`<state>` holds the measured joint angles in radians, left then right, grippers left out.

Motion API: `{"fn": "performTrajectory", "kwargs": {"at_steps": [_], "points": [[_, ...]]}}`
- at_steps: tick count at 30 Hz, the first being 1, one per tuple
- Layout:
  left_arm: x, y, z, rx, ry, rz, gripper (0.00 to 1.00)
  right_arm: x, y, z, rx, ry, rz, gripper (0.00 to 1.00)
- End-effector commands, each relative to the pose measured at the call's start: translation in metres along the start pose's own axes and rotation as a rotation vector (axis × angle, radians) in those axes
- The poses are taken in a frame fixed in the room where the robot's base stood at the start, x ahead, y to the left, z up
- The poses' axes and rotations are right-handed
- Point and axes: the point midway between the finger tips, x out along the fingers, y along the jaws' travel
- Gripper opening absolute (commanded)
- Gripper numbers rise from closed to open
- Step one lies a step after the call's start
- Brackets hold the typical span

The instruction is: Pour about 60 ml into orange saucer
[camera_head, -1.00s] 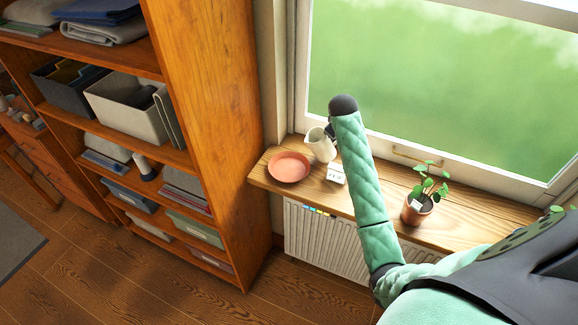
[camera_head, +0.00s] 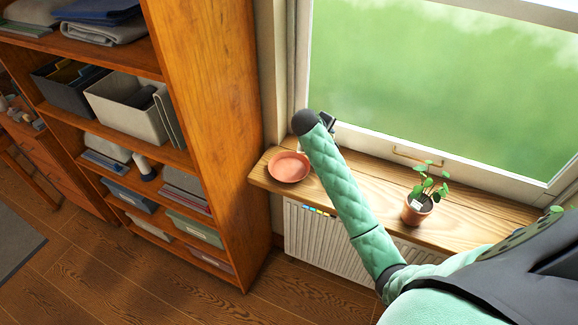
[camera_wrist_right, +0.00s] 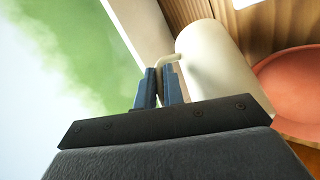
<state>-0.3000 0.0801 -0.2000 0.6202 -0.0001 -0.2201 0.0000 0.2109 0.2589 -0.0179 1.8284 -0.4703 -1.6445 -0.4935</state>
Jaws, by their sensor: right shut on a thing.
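The orange saucer (camera_head: 288,168) lies flat at the left end of the wooden sill shelf; part of it also shows in the right wrist view (camera_wrist_right: 295,90). It looks empty. My right gripper (camera_wrist_right: 159,86) is shut on the handle of a cream jug (camera_wrist_right: 215,62), close beside the saucer. The jug looks upright or nearly so. In the head view my right arm hides most of the jug and its base, so I cannot tell whether it is lifted. What the jug holds is not visible. My left gripper is not in view.
A potted plant (camera_head: 418,208) stands on the sill shelf (camera_head: 385,186) to the right. The window is behind it and a radiator (camera_head: 300,238) below. A tall wooden shelf unit (camera_head: 215,120) rises at the left. The sill between arm and plant is clear.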

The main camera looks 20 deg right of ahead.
Motion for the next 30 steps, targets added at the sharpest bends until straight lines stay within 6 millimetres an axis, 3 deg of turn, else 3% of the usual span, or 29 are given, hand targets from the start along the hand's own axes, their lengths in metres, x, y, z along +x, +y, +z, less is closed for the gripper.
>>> {"fn": "performTrajectory", "kwargs": {"at_steps": [30], "points": [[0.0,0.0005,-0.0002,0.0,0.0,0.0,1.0,-0.0074,-0.0076,-0.0057,-0.06,-0.045,0.149,0.0]]}}
